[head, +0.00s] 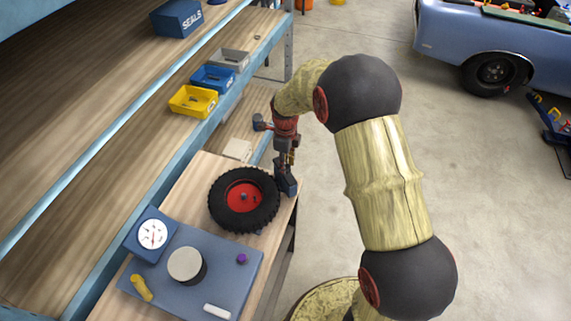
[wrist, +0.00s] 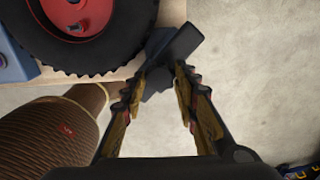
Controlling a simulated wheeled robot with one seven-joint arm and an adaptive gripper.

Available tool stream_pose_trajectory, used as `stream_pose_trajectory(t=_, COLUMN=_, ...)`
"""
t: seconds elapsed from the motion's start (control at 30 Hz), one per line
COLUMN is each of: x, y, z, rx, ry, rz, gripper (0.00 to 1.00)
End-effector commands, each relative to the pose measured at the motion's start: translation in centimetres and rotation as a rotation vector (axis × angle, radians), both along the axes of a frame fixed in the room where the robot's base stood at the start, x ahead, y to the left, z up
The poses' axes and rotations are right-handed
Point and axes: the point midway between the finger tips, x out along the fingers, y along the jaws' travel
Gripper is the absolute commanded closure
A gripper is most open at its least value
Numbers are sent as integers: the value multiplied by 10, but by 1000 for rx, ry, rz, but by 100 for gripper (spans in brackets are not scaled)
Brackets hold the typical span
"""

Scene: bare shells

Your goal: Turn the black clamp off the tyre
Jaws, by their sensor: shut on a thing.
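The tyre (head: 223,210), black with a red hub (head: 244,197), lies flat on the wooden bench top. Part of the tyre (wrist: 88,54) fills the upper left of the wrist view. The black clamp (head: 285,186) is at the tyre's right side, by the bench edge; in the wrist view the dark clamp (wrist: 181,42) shows crossed pieces beyond my fingertips. My gripper (wrist: 162,78) points down and is shut on the clamp. In the head view my gripper (head: 287,165) is just above it. Whether the clamp touches the tyre is unclear.
A blue-grey board (head: 218,276) on the bench carries a gauge (head: 153,234), a round pale-topped part (head: 186,264) and a yellow handle (head: 141,287). Shelves with yellow (head: 193,101) and blue (head: 212,79) bins stand left. Open floor lies right; a blue car (head: 445,38) stands beyond.

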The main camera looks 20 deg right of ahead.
Motion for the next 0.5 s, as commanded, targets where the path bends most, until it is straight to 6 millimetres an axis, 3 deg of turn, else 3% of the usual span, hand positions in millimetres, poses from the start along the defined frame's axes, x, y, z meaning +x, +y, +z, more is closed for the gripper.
stream_pose_trajectory(t=0.1, x=1, y=0, z=1, rx=0, ry=-3, rz=-2, gripper=100)
stream_pose_trajectory(t=0.13, x=1, y=0, z=1, rx=0, ry=-3, rz=-2, gripper=68)
stream_pose_trajectory(t=0.4, x=1, y=0, z=0, rx=0, ry=-1, rz=0, gripper=53)
stream_pose_trajectory(t=0.5, x=1, y=0, z=0, rx=0, ry=-1, rz=0, gripper=53)
